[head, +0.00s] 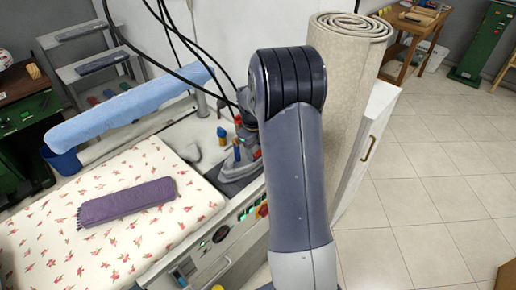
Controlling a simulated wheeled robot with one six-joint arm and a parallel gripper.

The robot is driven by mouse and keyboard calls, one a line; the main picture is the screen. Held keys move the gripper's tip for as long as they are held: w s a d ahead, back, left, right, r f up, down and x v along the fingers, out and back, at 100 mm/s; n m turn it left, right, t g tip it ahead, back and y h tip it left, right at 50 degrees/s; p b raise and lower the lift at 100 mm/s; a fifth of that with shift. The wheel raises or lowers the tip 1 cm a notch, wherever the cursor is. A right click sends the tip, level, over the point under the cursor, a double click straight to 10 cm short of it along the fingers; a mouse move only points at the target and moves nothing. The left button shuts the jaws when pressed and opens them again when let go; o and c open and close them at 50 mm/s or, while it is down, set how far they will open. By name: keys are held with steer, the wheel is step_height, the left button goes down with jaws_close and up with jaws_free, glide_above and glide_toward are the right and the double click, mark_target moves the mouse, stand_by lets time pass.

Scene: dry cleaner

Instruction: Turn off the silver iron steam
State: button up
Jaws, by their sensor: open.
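In the head view a grey, silver-looking iron (238,168) rests on the right end of the ironing station, next to the padded board. My arm rises in front of it and hides its right side. A control panel (240,222) on the station's front edge has a black dial (222,233), green buttons and a red knob on yellow (263,210). Which of these belongs to the iron's steam, and its setting, I cannot tell. My gripper is hidden behind my own arm, so its distance from the iron and panel does not show.
A padded flowered board (60,240) holds a folded purple cloth (127,202). A blue sleeve board (130,105) stands behind it. A rolled beige carpet (347,100) and white cabinet (368,140) stand right of my arm. Tiled floor (440,190) is open at right.

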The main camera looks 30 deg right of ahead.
steer(key=shift+f, duration=0.5)
steer(key=c, duration=1)
steer(key=shift+d+r+y+p, duration=0.2)
steer(key=shift+y+p, duration=0.1)
steer(key=shift+p, duration=0.2)
steer(key=shift+w+f+y, duration=0.1)
steer(key=shift+f+y, duration=0.05)
steer(key=shift+y, duration=0.35)
steer(key=o, duration=1)
